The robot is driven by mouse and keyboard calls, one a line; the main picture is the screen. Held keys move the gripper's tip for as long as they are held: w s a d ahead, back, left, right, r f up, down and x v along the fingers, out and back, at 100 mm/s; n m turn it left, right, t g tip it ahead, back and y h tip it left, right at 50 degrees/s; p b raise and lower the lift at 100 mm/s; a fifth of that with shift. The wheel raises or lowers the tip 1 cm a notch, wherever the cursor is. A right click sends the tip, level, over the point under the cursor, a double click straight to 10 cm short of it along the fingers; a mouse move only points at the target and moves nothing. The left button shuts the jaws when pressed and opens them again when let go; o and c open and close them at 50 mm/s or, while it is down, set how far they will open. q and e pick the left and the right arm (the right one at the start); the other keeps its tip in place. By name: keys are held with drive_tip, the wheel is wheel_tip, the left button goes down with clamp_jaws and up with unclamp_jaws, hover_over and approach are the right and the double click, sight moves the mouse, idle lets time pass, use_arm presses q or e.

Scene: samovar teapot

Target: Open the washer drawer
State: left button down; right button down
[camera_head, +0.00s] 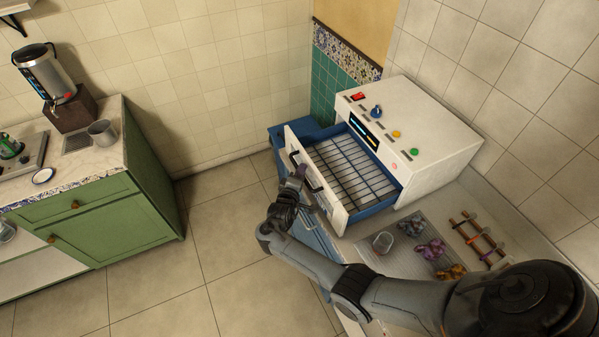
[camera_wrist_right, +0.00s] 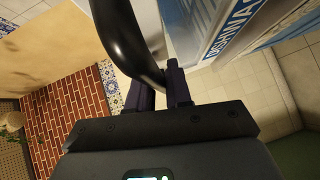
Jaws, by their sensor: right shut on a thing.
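The washer (camera_head: 430,150) is a white box with a control panel on top, at the right in the head view. Its drawer (camera_head: 337,212) stands pulled out toward the lower left, showing a wire rack (camera_head: 350,165) with a blue frame inside. A black curved handle (camera_head: 308,174) is on the drawer's white front. My right gripper (camera_head: 297,178) is at this handle. In the right wrist view the black handle (camera_wrist_right: 128,40) passes between the fingers of my right gripper (camera_wrist_right: 162,88), which is shut on it. My left gripper is in neither view.
A green cabinet (camera_head: 110,222) with a samovar (camera_head: 45,72) stands at the left. The tiled floor (camera_head: 225,230) between is clear.

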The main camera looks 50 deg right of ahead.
drive_tip(key=c, duration=1.2)
unclamp_jaws()
drive_tip(key=shift+o, duration=0.2)
drive_tip(key=v, duration=1)
drive_tip(key=shift+s+a+p, duration=0.15)
drive_tip(key=shift+a+p, duration=0.2)
drive_tip(key=shift+p, duration=0.1)
